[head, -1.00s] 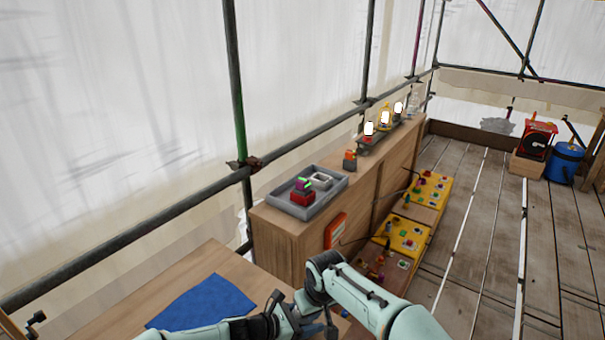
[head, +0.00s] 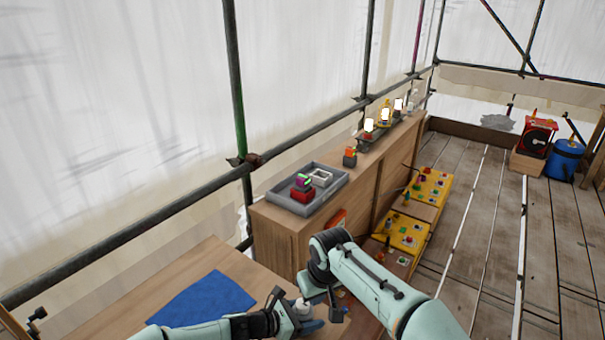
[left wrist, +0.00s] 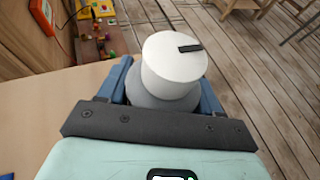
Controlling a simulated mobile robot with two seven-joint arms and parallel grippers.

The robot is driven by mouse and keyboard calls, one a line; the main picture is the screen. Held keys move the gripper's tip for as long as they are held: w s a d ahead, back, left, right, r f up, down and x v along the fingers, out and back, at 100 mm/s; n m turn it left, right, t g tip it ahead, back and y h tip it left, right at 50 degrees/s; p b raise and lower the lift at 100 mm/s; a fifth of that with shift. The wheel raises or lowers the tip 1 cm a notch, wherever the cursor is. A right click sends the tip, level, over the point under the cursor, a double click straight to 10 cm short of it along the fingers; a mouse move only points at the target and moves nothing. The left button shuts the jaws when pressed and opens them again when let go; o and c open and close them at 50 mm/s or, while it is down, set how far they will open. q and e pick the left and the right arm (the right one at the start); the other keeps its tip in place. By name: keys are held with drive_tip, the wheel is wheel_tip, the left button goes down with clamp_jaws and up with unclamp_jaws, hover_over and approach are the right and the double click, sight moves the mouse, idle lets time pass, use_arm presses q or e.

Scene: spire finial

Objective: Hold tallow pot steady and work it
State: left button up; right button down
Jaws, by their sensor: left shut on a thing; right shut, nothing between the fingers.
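The tallow pot (head: 303,309), a pale round vessel, is small and partly hidden in the head view. In the left wrist view the pot (left wrist: 172,66) shows a white round top with a short dark bar, above a grey body. My left gripper (head: 312,322) is shut on its body, with a blue finger on either side in the left wrist view. My right gripper (head: 337,306) is shut and empty, close beside the pot at its right. It does not show in the left wrist view.
A blue cloth (head: 205,298) lies on the wooden bench (head: 135,302). Behind, a wooden cabinet (head: 278,234) carries a grey tray (head: 335,190) with blocks, and several lamps. Yellow trays (head: 402,234) stand beside the cabinet. The plank floor to the right is largely clear.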

drive_tip(key=shift+r, duration=0.35)
use_arm(q)
drive_tip(key=o, duration=1.2)
